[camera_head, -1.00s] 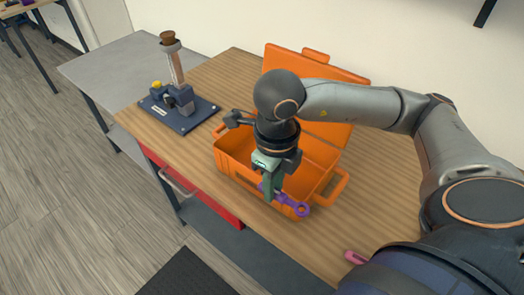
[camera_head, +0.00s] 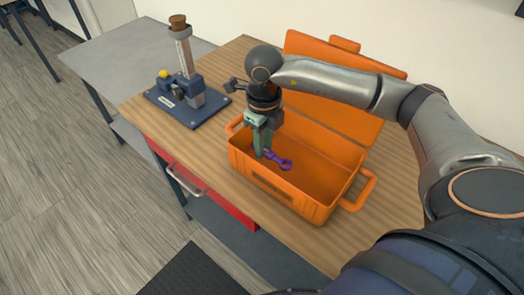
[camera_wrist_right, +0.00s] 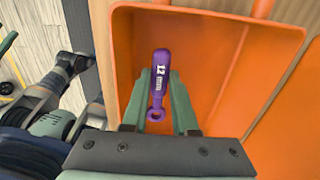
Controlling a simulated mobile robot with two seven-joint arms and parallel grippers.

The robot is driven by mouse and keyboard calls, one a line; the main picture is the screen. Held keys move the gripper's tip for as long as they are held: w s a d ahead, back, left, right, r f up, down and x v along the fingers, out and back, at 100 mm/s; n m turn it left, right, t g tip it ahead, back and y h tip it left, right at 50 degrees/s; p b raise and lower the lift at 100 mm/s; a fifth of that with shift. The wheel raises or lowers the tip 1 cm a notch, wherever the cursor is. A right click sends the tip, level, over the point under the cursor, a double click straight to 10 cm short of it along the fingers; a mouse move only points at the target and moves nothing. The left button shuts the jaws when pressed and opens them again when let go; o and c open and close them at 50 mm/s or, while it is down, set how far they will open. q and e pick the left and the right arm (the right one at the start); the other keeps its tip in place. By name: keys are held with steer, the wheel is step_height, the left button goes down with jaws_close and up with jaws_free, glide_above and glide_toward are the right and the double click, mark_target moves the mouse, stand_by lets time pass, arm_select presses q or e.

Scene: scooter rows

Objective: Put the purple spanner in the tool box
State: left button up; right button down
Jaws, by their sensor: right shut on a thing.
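The purple spanner (camera_head: 279,161) is between the green fingers of my right gripper (camera_head: 263,152), which is shut on it. In the right wrist view the spanner (camera_wrist_right: 160,82) shows a "12" mark and a ring end near the gripper (camera_wrist_right: 160,95). The tool box (camera_head: 284,199) is orange, with its lid (camera_head: 345,95) open at the back. The spanner and fingertips are over or inside the left part of the open box. I cannot tell whether the spanner touches the floor of the box.
A blue device with an upright column (camera_head: 187,102) stands on the wooden table (camera_head: 222,77) left of the box. A red drawer (camera_head: 215,195) is under the table's front edge. A grey table (camera_head: 125,58) adjoins at the left.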

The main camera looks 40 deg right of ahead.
mark_target(262, 161)
steer(key=shift+w+d+f+b, duration=0.25)
steer(key=shift+w+f+b, duration=0.1)
steer(key=shift+w+f, duration=0.45)
steer(key=shift+w+d+f+b, duration=0.2)
steer(key=shift+f+b, duration=0.2)
steer(key=shift+f, duration=0.2)
arm_select(q)
steer(key=shift+w+f+b, duration=0.1)
steer(key=shift+f+b, duration=0.8)
steer(key=shift+f, duration=1.15)
arm_select(e)
steer(key=shift+w+f, duration=0.1)
steer(key=shift+f, duration=1.35)
steer(key=shift+f, duration=0.15)
arm_select(q)
steer(key=shift+f, duration=0.15)
arm_select(e)
steer(key=c, duration=0.7)
jaws_free()
arm_select(q)
step_height(262, 161, up, 8)
steer(key=p, duration=0.7)
steer(key=shift+f, duration=0.25)
arm_select(e)
step_height(262, 161, up, 12)
steer(key=shift+r, duration=0.2)
